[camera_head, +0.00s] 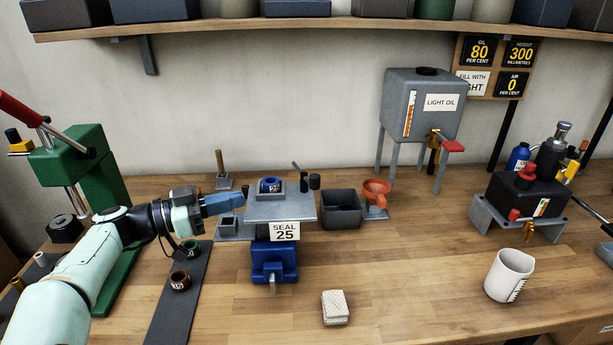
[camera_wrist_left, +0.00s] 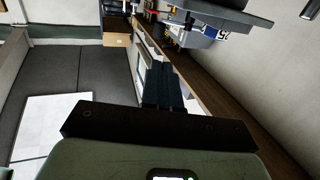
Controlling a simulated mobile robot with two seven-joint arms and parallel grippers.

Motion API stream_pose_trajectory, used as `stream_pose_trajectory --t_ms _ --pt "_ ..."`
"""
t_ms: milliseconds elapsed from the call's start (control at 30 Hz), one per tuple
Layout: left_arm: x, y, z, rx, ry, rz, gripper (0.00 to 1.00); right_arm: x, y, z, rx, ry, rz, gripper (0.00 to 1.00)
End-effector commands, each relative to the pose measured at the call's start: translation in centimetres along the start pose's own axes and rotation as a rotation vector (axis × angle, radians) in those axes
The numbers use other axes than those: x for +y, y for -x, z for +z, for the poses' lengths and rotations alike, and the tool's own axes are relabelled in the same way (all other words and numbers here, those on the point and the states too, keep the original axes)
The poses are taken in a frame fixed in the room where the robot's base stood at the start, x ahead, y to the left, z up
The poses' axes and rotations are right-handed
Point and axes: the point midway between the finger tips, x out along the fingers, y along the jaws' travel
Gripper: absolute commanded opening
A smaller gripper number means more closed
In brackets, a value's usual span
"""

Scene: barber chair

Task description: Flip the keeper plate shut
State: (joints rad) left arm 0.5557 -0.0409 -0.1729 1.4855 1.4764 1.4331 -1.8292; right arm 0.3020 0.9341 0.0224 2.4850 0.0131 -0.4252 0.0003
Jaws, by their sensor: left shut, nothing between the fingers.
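A grey plate stand (camera_head: 262,210) with a "SEAL 25" label (camera_head: 284,231) rises above a blue vise (camera_head: 274,262). A blue ring-shaped part (camera_head: 270,184) sits in a block on top. A small dark upright piece (camera_head: 303,179) stands at the block's right rear; I cannot tell for sure whether it is the keeper plate. My left gripper (camera_head: 238,203) is shut and empty, pointing right, at the stand's left edge; I cannot tell if it touches. In the left wrist view its shut fingers (camera_wrist_left: 163,85) show, with the stand's underside at upper right. My right gripper is not in view.
A dark open bin (camera_head: 341,208) and an orange funnel (camera_head: 376,191) stand right of the stand. A green press (camera_head: 80,175) is at left. A dark mat (camera_head: 180,290) holds ring parts.

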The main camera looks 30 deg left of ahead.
Motion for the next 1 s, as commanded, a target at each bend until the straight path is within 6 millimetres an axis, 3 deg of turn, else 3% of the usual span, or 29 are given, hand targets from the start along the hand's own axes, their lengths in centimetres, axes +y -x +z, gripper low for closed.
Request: stream_pose_trajectory --t_ms 467,567,1000 --pt "0.0 -0.7 -0.1 0.002 0.000 0.002 0.00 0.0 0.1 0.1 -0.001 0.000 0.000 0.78" --pt "0.0 -2.1 -0.1 0.002 0.001 0.003 0.00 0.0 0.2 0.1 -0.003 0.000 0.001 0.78" --pt "0.1 -11.1 -0.2 0.002 0.001 0.003 0.00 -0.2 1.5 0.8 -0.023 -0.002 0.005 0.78"
